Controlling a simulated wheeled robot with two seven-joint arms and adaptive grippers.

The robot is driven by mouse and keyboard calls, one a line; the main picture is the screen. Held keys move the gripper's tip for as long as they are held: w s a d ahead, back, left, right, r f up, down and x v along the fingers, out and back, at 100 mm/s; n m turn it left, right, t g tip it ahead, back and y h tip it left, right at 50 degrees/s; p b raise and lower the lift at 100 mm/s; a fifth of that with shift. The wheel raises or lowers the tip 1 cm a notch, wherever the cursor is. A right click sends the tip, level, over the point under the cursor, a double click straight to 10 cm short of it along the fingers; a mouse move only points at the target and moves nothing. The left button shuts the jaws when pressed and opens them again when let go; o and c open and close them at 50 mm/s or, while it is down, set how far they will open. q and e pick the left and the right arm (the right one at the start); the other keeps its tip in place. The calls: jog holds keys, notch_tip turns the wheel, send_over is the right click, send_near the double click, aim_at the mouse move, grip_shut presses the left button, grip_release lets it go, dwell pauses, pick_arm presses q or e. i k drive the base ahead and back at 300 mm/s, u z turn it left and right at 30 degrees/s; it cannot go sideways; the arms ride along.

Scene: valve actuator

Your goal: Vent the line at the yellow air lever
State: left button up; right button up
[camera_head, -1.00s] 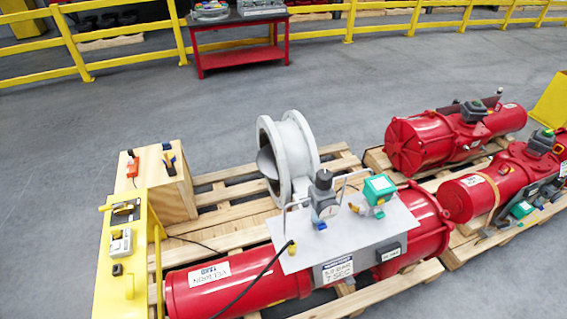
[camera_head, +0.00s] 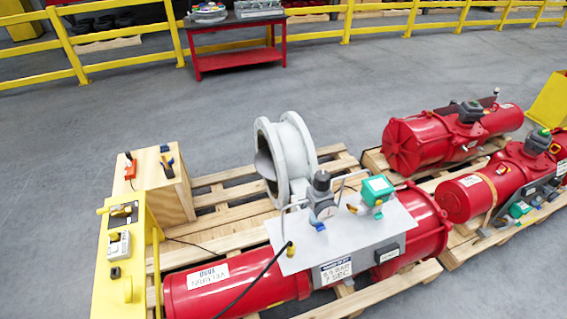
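A red valve actuator (camera_head: 240,287) lies on a wooden pallet, with a grey plate (camera_head: 283,257) mounted on it. The plate carries a regulator with a round gauge (camera_head: 322,212) and a green-topped box (camera_head: 378,187). A small yellow piece (camera_head: 352,208) shows beside that box; I cannot tell if it is a lever. A yellow panel (camera_head: 103,272) stands at the left. A yellow handle (camera_head: 104,211) sticks out to the left of the panel's black plate (camera_head: 122,213). A black hose (camera_head: 262,272) runs from a yellow fitting on the plate. Neither gripper is in view.
A wooden box (camera_head: 165,190) with small tools on it stands behind the panel. A grey flanged valve body (camera_head: 287,155) stands on the pallet. More red actuators (camera_head: 440,140) lie on pallets at right. A red workbench (camera_head: 235,45) and yellow railing are behind open grey floor.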

aim_at(106, 210)
jog(key=u, duration=2.05)
jog(key=k, duration=0.7)
jog(key=u, duration=0.9)
jog(key=k, duration=0.5)
jog(key=u, duration=0.65)
jog(key=i, duration=1.8)
jog(key=z, duration=0.3)
jog(key=i, duration=1.8)
jog(key=z, duration=1)
jog(key=i, duration=1)
jog(key=z, duration=0.95)
